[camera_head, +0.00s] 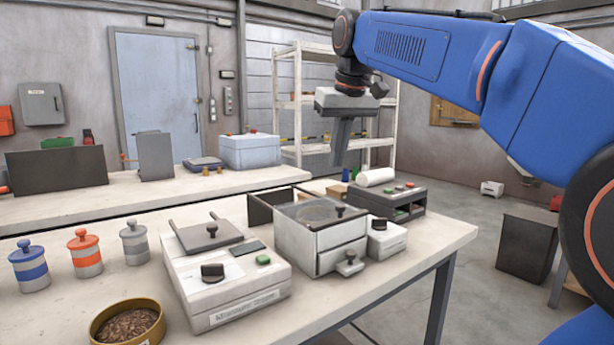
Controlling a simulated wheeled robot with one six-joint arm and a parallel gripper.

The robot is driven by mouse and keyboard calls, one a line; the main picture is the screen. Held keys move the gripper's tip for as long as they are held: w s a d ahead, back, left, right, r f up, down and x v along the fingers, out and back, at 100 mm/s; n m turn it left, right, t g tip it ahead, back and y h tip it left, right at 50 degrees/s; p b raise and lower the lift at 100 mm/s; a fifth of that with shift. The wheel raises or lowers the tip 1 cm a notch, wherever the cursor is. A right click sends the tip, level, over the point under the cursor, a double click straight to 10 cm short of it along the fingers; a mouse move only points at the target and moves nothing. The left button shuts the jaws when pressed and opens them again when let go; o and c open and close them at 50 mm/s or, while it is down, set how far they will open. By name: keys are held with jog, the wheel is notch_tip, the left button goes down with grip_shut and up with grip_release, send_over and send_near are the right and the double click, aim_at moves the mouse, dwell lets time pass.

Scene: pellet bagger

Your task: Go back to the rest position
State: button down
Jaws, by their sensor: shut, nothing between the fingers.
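My gripper (340,146) points down at the end of my blue arm. It is shut and empty. It hangs in the air above the far right part of the near bench (440,243), apart from everything there. Behind it in the picture stands a white shelf rack.
A dark device (408,198), a white roll (375,177) and several lidded jars (84,254) stand on the near bench. A round tin (127,322) of brown pellets is at the front left. A back bench (100,200) holds a blue bin (249,150).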

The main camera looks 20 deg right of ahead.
jog(key=s+f, duration=0.8)
jog(key=f, duration=0.4)
jog(key=s+f, duration=0.9)
jog(key=f, duration=0.3)
jog(key=s+f, duration=0.9)
jog(key=f, duration=0.3)
jog(key=shift+d+f+m+t, duration=0.2)
jog(key=shift+f+m+t, duration=0.1)
jog(key=shift+t, duration=0.1)
jog(key=c, duration=2.5)
grip_release()
jog(key=shift+r, duration=0.1)
